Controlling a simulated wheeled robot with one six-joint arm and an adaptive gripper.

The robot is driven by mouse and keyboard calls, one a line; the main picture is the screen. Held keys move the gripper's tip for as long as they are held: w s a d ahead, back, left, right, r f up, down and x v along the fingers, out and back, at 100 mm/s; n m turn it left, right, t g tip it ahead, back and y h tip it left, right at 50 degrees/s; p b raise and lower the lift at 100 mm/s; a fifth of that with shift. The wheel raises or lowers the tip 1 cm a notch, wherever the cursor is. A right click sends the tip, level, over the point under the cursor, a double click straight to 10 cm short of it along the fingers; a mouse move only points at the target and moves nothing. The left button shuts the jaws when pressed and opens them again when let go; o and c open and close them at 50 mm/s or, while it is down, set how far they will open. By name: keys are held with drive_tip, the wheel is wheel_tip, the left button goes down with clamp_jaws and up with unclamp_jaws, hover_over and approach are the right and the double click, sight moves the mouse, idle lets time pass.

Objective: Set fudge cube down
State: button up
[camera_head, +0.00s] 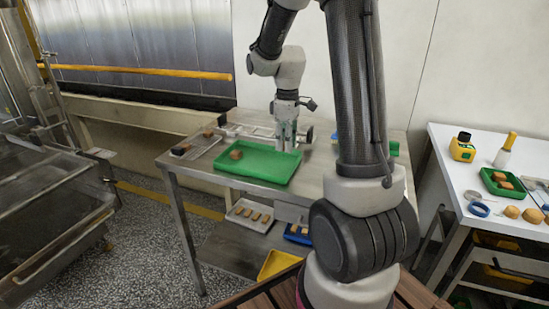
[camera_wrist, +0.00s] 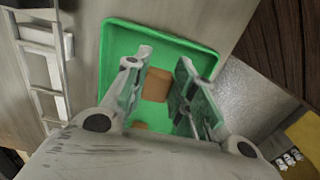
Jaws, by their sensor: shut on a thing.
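My gripper (camera_head: 286,148) points down over the right part of the green tray (camera_head: 255,174) on the steel table. In the wrist view its two fingers (camera_wrist: 163,65) stand either side of a brown fudge cube (camera_wrist: 157,85), and they are shut on it. The green tray (camera_wrist: 112,50) lies beneath. The held cube is hidden by the fingers in the head view, and I cannot tell whether it touches the tray floor. A second brown cube (camera_head: 236,154) sits in the tray, left of my gripper; it shows partly in the wrist view (camera_wrist: 140,126).
A wire mesh rack (camera_head: 198,147) with brown pieces is left of the tray. A metal frame (camera_head: 250,131) lies behind it. Lower down are a pale tray of bars (camera_head: 250,216) and a yellow bin (camera_head: 278,264). A white side table (camera_head: 450,140) stands right.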

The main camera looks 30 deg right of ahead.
sight(286, 167)
drive_tip(key=shift+f, duration=3.15)
drive_tip(key=shift+f, duration=0.15)
drive_tip(key=o, duration=0.8)
drive_tip(key=shift+c, duration=0.2)
wheel_tip(286, 167, up, 12)
drive_tip(key=s+a+r+m+t, duration=0.1)
drive_tip(key=s+a+r+m, duration=0.1)
drive_tip(key=s, duration=0.5)
drive_tip(key=s+a+r+m+t, duration=0.2)
drive_tip(key=s+r+m, duration=0.1)
drive_tip(key=s, duration=0.4)
drive_tip(key=s+a+r+m+t, duration=0.1)
drive_tip(key=s+a+r+m, duration=0.1)
drive_tip(key=s, duration=0.5)
drive_tip(key=shift+s+a+r+m, duration=0.3)
drive_tip(key=shift+s+a+r, duration=0.15)
drive_tip(key=shift+r, duration=0.2)
